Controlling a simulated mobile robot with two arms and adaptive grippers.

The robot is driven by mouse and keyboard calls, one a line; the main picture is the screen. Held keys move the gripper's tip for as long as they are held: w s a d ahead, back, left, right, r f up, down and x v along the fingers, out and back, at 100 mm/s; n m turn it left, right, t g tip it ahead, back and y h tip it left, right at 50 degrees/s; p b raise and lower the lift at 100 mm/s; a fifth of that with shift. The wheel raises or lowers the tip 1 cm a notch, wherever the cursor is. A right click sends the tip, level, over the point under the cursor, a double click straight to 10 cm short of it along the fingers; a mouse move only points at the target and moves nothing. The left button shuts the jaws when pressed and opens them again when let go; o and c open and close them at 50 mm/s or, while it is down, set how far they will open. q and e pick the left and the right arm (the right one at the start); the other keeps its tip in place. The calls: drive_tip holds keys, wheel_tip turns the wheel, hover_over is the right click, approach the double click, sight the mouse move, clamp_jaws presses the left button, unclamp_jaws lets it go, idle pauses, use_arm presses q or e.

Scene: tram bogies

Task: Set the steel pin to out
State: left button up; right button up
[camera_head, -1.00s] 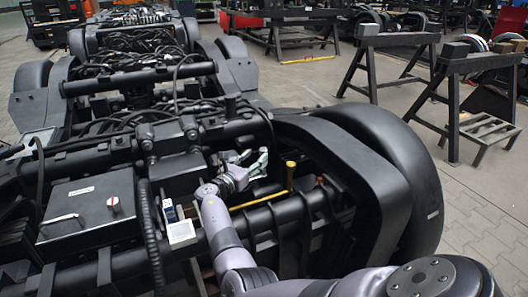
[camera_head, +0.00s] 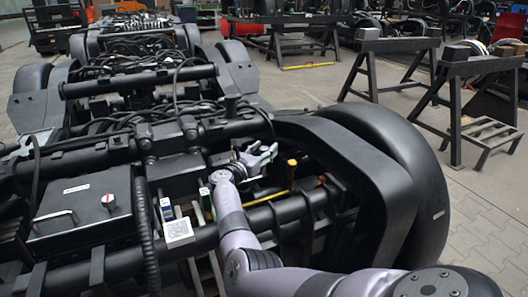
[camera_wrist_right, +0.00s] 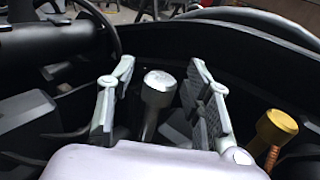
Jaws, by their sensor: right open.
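The steel pin (camera_wrist_right: 160,88), with a round silver head on a thin shaft, stands between the open fingers of my right gripper (camera_wrist_right: 160,100) in the right wrist view. Both fingers are apart from its head, one on each side. In the head view my right gripper (camera_head: 262,157) is over the gap in the black bogie frame, and I cannot make out the pin clearly behind its fingers. My left gripper is not in view.
A yellow-capped handle (camera_head: 291,164) stands just right of the gripper; its brass-coloured knob (camera_wrist_right: 278,124) also shows in the wrist view. The curved black fender (camera_head: 400,170) bounds the right side.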

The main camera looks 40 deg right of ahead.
drive_tip(key=shift+c, duration=0.5)
clamp_jaws()
idle(0.5)
drive_tip(key=shift+d, duration=0.15)
